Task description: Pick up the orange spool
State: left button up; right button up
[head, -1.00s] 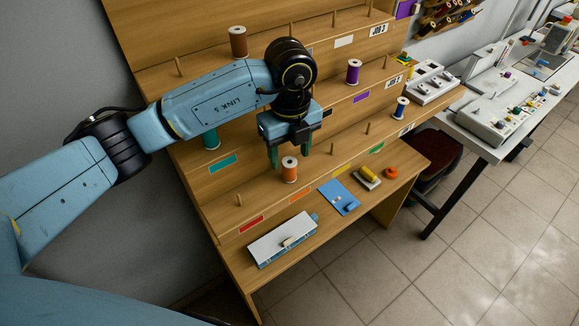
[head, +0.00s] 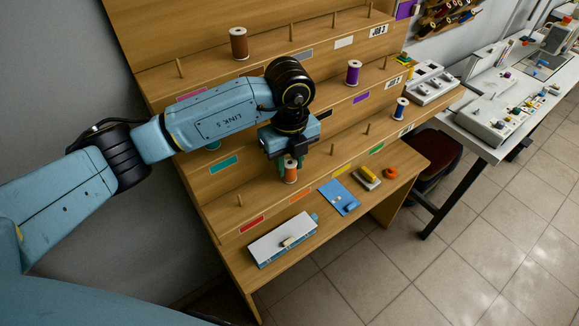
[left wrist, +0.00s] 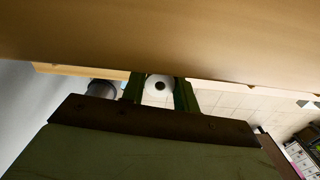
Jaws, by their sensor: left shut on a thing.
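The orange spool (head: 290,174) stands upright on the lowest step of the wooden rack, above the orange label. My left gripper (head: 289,168) has come down over it, with its green fingers on either side, shut on the spool. In the left wrist view the spool's white top (left wrist: 159,86) with its dark center hole sits between the two green fingers (left wrist: 159,92). The spool's lower part is hidden there. I cannot tell whether its base touches the step. My right gripper is not in view.
The wooden rack (head: 240,187) has upright pegs. A brown spool (head: 239,43), a purple spool (head: 353,72) and a blue spool (head: 400,107) stand on it.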

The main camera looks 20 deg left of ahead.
aim_at(292, 163)
pick_arm(q)
jog(key=shift+r, duration=0.1)
notch_tip(292, 163, up, 10)
jog(key=shift+b, duration=0.35)
dwell(1.2)
jog(key=m, duration=0.3)
jog(key=f+m, duration=0.1)
jog(key=shift+s+d+m+b, duration=0.15)
jog(key=shift+d+m+b, duration=0.15)
jog(key=shift+d, duration=0.1)
jog(key=s+d+f+n+b, duration=0.1)
jog(key=d+f+n+b, duration=0.1)
jog(key=n, duration=1.3)
jog(key=s+d+f+n+b, duration=0.1)
jog(key=f+n, duration=0.4)
jog(key=n, duration=1.1)
jog(key=shift+s+d+f+b, duration=0.2)
jog(key=shift+s+d+b, duration=0.15)
jog(key=shift+s+d, duration=0.6)
jog(key=shift+w+d, duration=0.25)
